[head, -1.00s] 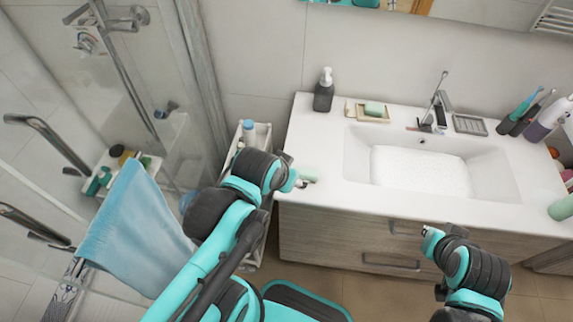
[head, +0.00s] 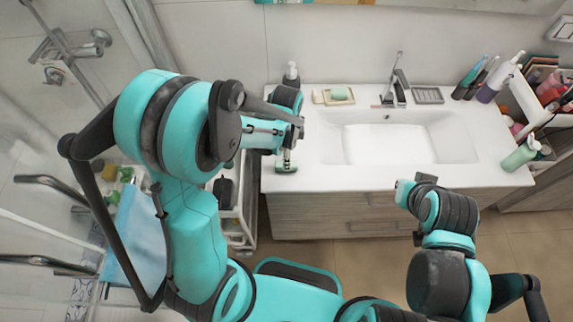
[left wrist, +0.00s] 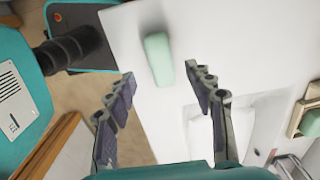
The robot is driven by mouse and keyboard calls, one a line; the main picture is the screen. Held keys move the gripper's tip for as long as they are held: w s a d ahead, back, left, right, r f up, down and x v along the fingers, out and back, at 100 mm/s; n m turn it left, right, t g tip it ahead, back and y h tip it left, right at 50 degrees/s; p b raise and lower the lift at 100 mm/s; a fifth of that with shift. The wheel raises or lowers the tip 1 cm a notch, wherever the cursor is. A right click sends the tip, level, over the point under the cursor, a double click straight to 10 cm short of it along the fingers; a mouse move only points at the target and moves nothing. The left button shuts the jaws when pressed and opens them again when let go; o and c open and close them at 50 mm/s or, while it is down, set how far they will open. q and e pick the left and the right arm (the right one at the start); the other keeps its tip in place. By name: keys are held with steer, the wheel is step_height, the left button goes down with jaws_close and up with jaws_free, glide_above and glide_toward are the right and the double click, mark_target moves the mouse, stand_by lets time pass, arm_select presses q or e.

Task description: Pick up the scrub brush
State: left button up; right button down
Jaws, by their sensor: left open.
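The scrub brush is a pale green, rounded block (head: 286,168) at the front left edge of the white counter. In the left wrist view the green block (left wrist: 158,58) lies on the white surface, just beyond and between my fingertips. My left gripper (head: 287,152) is above the brush; its open fingers (left wrist: 164,88) show in the left wrist view with nothing between them. My right gripper (head: 416,183) is low in front of the counter, away from the brush; its fingers are too small to read.
A white cart (head: 238,215) is left of the counter, partly behind my arm.

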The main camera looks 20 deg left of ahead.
arm_select(q)
steer(key=f, duration=0.3)
steer(key=f+b, duration=0.1)
steer(key=f, duration=0.2)
steer(key=shift+w+a, duration=0.1)
steer(key=shift+w, duration=0.1)
jaws_close()
